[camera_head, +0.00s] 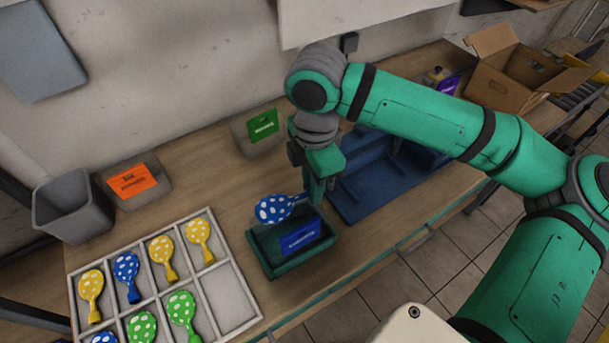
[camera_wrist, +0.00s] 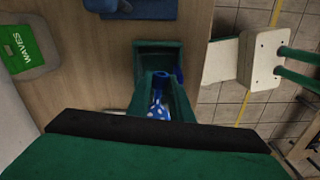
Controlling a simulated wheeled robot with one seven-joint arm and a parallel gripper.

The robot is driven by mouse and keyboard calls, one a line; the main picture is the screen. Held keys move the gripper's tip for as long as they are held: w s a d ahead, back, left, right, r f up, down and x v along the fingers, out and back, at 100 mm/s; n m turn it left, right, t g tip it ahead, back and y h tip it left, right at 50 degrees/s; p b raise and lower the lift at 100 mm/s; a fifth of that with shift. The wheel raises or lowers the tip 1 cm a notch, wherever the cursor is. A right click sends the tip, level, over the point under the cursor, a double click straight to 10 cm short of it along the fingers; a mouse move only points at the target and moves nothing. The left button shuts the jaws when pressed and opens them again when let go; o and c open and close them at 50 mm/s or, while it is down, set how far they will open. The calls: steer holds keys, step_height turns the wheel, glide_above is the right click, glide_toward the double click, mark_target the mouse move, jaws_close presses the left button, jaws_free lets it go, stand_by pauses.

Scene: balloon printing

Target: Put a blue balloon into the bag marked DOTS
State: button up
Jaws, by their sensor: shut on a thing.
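A blue balloon with white dots (camera_head: 271,209) is held by its neck in my gripper (camera_head: 312,198), which is shut on it. The balloon hangs just over the left part of a dark green open bin (camera_head: 262,262) with a blue label (camera_head: 300,236). I cannot read that label. In the wrist view the balloon (camera_wrist: 158,108) sits between the green fingers (camera_wrist: 163,88), with the bin (camera_wrist: 155,47) beyond. Another blue dotted balloon (camera_head: 126,267) lies in the divided tray (camera_head: 233,300). I cannot make out a DOTS mark.
The tray also holds several yellow and green dotted balloons. A grey bin (camera_head: 73,210), an orange-labelled container (camera_head: 140,185) and a green-labelled one (camera_head: 260,130), reading WAVES in the wrist view (camera_wrist: 25,45), stand along the wall. A blue tray (camera_head: 365,190) and a cardboard box (camera_head: 510,85) are right.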

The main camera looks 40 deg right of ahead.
steer(key=shift+f, duration=5.35)
steer(key=o, duration=0.9)
steer(key=shift+c, duration=0.2)
steer(key=shift+r, duration=6.55)
